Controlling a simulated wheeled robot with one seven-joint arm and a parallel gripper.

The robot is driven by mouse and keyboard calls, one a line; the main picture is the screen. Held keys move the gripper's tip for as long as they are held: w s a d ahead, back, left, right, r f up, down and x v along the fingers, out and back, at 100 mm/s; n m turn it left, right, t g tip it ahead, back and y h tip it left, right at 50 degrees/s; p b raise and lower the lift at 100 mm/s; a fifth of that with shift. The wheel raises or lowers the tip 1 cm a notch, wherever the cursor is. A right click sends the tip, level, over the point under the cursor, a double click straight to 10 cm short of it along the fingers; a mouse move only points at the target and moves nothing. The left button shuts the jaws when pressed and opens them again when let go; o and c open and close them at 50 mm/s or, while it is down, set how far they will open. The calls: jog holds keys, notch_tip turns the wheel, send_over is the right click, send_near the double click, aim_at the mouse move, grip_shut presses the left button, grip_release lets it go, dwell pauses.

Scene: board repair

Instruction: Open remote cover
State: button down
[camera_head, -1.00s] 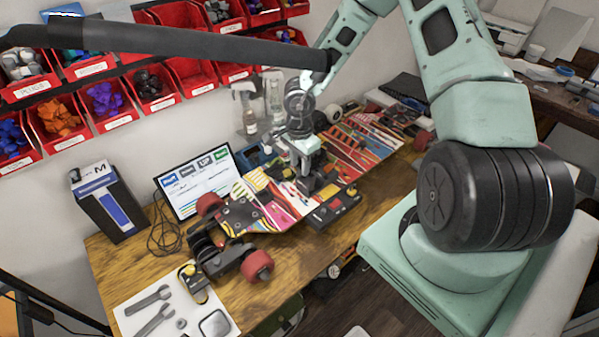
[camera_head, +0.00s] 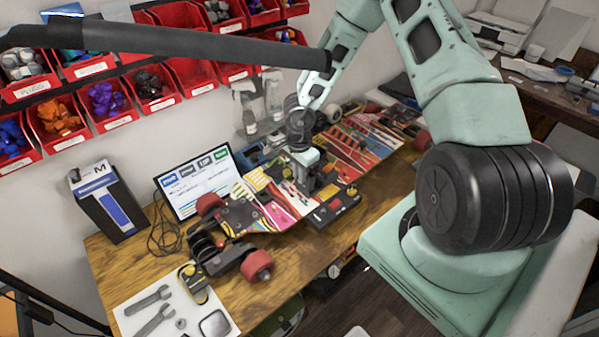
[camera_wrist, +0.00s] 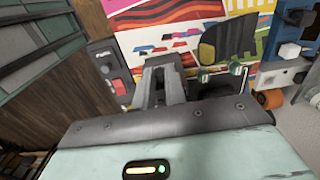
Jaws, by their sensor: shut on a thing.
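My gripper (camera_head: 304,188) points down over the middle of a colourful skateboard deck (camera_head: 359,146) on the wooden bench. Its grey fingers also show in the wrist view (camera_wrist: 165,84), closed on a dark grey part that they mostly hide. I cannot tell whether this part is the remote's cover. A black box with red and yellow controls (camera_head: 336,208) lies at the board's near edge, just right of my gripper; it also shows in the wrist view (camera_wrist: 108,66). A small black and yellow device (camera_head: 193,284), perhaps the remote, lies by the tools.
A white sheet (camera_head: 128,322) with wrenches lies at the front left. A tablet (camera_head: 197,181) and a black box (camera_head: 108,203) stand behind. Spray bottles (camera_head: 250,110) stand behind the board. Red bins (camera_head: 59,125) hang on the wall. Bare bench shows at the front.

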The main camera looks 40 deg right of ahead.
jog(key=shift+a+f+h+b, duration=0.3)
jog(key=shift+a+h+b, duration=0.4)
jog(key=shift+h, duration=0.2)
jog(key=shift+a+f+h+b, duration=0.2)
jog(key=shift+a+h+b, duration=0.35)
jog(key=shift+h, duration=0.95)
jog(key=shift+a, duration=0.15)
jog(key=c, duration=1.5)
grip_release()
jog(key=shift+o, duration=0.2)
jog(key=shift+r, duration=0.1)
jog(key=p+v, duration=1.1)
jog(key=v, duration=0.6)
jog(key=shift+s+p, duration=0.15)
jog(key=shift+p, duration=0.25)
